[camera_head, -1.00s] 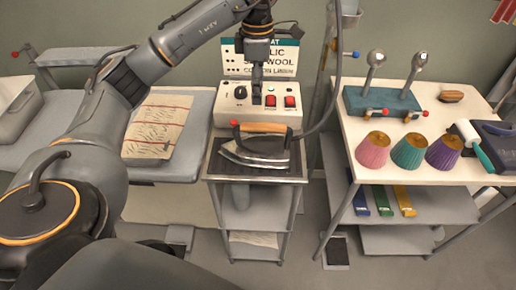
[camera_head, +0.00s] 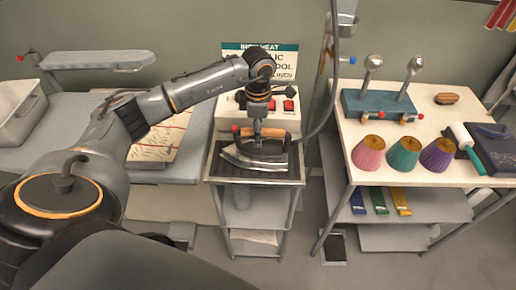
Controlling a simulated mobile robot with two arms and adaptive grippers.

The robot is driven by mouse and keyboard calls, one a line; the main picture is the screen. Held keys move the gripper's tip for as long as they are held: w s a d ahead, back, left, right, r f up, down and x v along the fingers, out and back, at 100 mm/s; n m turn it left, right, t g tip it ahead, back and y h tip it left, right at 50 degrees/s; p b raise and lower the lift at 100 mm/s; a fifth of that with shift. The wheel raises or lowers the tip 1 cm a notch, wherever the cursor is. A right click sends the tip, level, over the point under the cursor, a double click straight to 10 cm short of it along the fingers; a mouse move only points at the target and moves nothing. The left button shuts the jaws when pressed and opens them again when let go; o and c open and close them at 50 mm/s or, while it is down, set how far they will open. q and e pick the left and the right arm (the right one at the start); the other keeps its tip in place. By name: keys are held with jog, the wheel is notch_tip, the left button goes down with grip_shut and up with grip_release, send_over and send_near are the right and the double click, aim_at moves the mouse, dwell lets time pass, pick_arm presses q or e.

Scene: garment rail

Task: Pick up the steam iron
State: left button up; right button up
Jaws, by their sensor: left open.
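The steam iron (camera_head: 252,158), with a grey metal body and a brown handle, sits on a dark rest plate (camera_head: 232,173) on top of a small grey stand. A red knob shows at the handle's left end. My left gripper (camera_head: 257,139) points down from above and is at the handle, with its fingers overlapping it in the head view. It is open, and I cannot tell whether the fingers touch the handle. The gripper hides part of the handle. My right gripper is not in view.
A control box (camera_head: 229,109) with red switches stands just behind the iron. A dark hose hangs to the right of it. A white table (camera_head: 400,125) at right holds several coloured cones and a teal block. A cloth (camera_head: 165,140) lies on the board at left.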

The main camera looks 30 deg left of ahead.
pick_arm(q)
jog(key=shift+f, duration=0.15)
jog(key=shift+c, duration=0.4)
grip_shut()
jog(key=shift+w, duration=0.15)
jog(key=shift+r, duration=0.25)
